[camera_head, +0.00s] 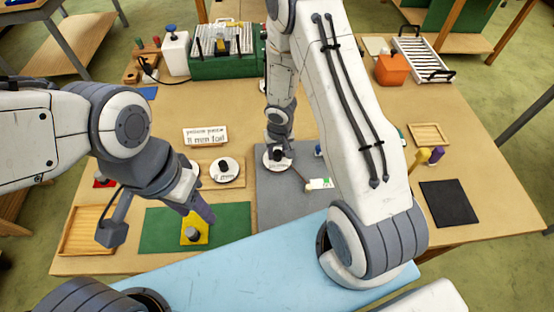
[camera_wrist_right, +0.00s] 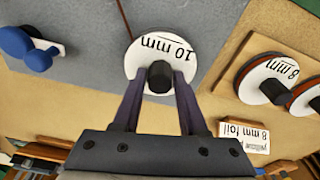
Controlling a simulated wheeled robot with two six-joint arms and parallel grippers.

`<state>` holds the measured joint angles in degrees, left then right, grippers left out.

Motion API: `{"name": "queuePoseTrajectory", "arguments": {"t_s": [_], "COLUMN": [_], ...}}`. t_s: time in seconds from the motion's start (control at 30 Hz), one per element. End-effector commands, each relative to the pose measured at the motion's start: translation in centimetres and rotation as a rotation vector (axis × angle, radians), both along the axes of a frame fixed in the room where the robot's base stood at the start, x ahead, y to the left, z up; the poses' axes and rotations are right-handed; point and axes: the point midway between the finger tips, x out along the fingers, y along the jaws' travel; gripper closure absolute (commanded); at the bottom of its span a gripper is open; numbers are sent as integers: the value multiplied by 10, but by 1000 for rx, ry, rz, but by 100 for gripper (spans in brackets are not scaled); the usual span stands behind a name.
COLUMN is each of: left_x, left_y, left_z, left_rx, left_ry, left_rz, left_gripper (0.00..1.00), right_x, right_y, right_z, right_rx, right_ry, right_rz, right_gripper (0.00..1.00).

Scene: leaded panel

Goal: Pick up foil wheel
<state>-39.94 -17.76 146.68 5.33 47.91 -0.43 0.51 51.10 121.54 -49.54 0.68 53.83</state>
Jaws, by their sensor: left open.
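A white foil wheel marked 10 mm with a black knob (camera_wrist_right: 150,52) lies at the grey mat's edge; it also shows in the head view (camera_head: 270,163). My right gripper (camera_wrist_right: 160,78) is over it, its two fingers on either side of the knob. I cannot tell whether they press on it. Two 8 mm wheels sit on a wooden board, one clear in the right wrist view (camera_wrist_right: 265,82) and in the head view (camera_head: 224,169). My left gripper (camera_head: 196,212) is open by a yellow block (camera_head: 194,238) on a green mat. A card (camera_head: 205,137) reads 8 mm foil.
A wooden tray (camera_head: 85,232) is at the left, a black mat (camera_head: 449,204) at the right. A green box (camera_head: 222,66) and white bottle (camera_head: 175,52) stand at the back.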

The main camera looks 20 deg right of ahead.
Motion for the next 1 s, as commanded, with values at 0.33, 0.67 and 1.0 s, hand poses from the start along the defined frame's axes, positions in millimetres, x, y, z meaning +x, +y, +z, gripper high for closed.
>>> {"name": "queuePoseTrajectory", "arguments": {"t_s": [0.33,0.67,1.0], "left_x": [0,0,0], "left_y": [0,0,0], "left_z": [0,36,83], "left_rx": [0,0,-1], "left_ry": [0,0,0], "left_rz": [0,0,6], "left_gripper": [50,50,50], "right_x": [0,0,0], "right_y": [0,0,0], "right_z": [0,36,86], "right_rx": [0,0,0], "right_ry": [0,-1,-1], "right_rz": [0,0,-1], "right_gripper": [100,100,100]}}
